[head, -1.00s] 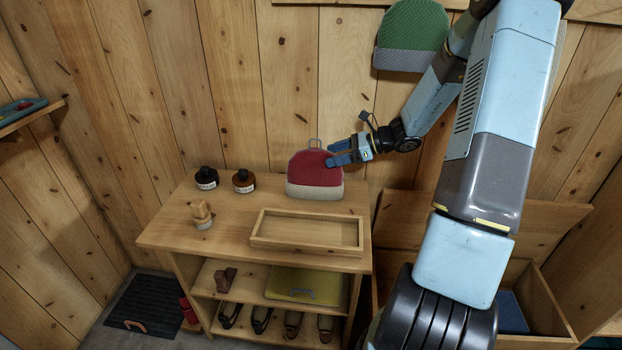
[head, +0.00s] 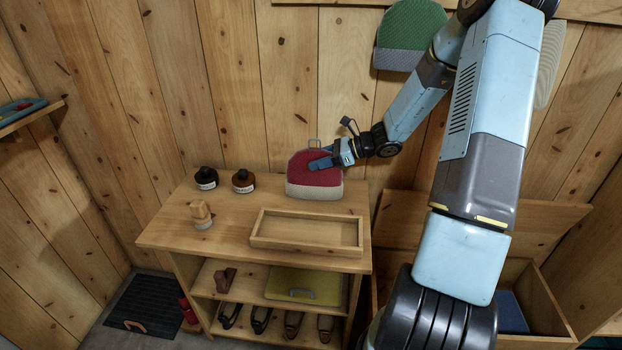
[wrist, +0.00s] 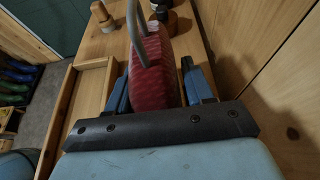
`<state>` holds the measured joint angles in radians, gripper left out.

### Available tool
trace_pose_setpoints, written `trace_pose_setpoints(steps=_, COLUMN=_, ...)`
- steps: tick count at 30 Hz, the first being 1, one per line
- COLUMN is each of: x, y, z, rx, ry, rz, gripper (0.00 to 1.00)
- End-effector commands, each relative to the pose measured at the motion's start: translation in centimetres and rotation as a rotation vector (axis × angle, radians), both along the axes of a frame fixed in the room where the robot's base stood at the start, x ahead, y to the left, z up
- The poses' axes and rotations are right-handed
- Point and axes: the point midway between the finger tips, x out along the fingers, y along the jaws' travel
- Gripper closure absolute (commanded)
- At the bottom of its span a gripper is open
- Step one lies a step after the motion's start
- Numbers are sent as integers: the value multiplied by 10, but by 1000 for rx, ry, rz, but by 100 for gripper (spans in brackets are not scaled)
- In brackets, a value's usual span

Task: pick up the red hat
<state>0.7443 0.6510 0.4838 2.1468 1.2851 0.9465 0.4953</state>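The red hat (head: 314,171) with a pale brim and a loop on top stands upright at the back right of the wooden bench top (head: 210,240). My gripper (head: 321,162) reaches it from the right. One finger shows in front of the hat's red face. In the wrist view my gripper (wrist: 154,78) is open, with one finger on each side of the red hat (wrist: 157,80). A gap shows on the right finger's side; contact on the left is unclear. The grey loop (wrist: 137,32) rises towards the camera.
An empty wooden tray (head: 306,246) lies in front of the hat. Two dark bottles (head: 243,181) and a wooden-handled brush (head: 201,213) stand left. Behind is the plank wall, with a green hat (head: 411,37) hanging. An open chest (head: 540,300) stands right.

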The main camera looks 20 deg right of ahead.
Motion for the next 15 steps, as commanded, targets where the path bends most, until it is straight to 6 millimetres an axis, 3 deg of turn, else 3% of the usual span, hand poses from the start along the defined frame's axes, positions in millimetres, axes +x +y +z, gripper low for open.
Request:
trace_pose_setpoints(steps=2, x=0, y=0, z=0, rx=0, ry=0, rz=0, gripper=58)
trace_pose_setpoints(steps=15, x=0, y=0, z=0, rx=0, ry=1, rz=0, gripper=100)
